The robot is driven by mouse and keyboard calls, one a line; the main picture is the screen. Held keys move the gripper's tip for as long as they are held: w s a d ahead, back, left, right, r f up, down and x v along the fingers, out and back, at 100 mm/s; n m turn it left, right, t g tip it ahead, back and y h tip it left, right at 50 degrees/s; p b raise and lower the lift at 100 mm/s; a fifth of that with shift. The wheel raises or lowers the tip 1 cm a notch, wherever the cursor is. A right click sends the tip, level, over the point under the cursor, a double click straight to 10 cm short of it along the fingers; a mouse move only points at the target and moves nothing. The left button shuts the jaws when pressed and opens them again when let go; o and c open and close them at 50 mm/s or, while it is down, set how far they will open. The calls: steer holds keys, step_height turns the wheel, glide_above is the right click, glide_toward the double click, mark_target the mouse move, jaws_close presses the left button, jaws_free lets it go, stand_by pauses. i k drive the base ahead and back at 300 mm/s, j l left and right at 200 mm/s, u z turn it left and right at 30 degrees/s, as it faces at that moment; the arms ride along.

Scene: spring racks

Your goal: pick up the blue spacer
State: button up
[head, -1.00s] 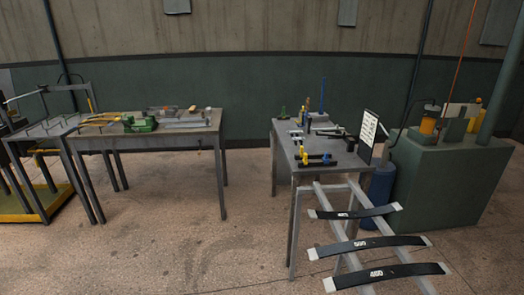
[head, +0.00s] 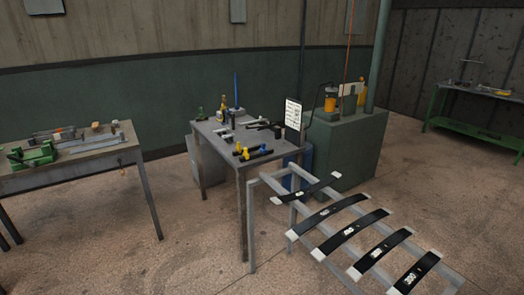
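A small blue piece (head: 258,148) lies on the middle table (head: 222,152), close to its front edge. A yellow piece (head: 243,153) is beside it, and both touch or sit on a dark bar-like tool. A tall thin blue upright (head: 237,90) stands at the back of the same table. The pieces are too small to tell for sure which one is the blue spacer. My gripper is not in view.
A grey rack (head: 252,215) with several black leaf springs (head: 340,215) stands in front and right of the table. A green machine (head: 350,150) is behind it. A bench with a green vise (head: 32,153) is left. Floor between the bench and table is open.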

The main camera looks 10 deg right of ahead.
mark_target(263, 149)
steer(key=i+j, duration=0.2)
steer(key=i, duration=1)
steer(key=i+j+u, duration=0.1)
steer(key=i, duration=1.1)
steer(key=i+j, duration=0.25)
steer(key=i, duration=0.9)
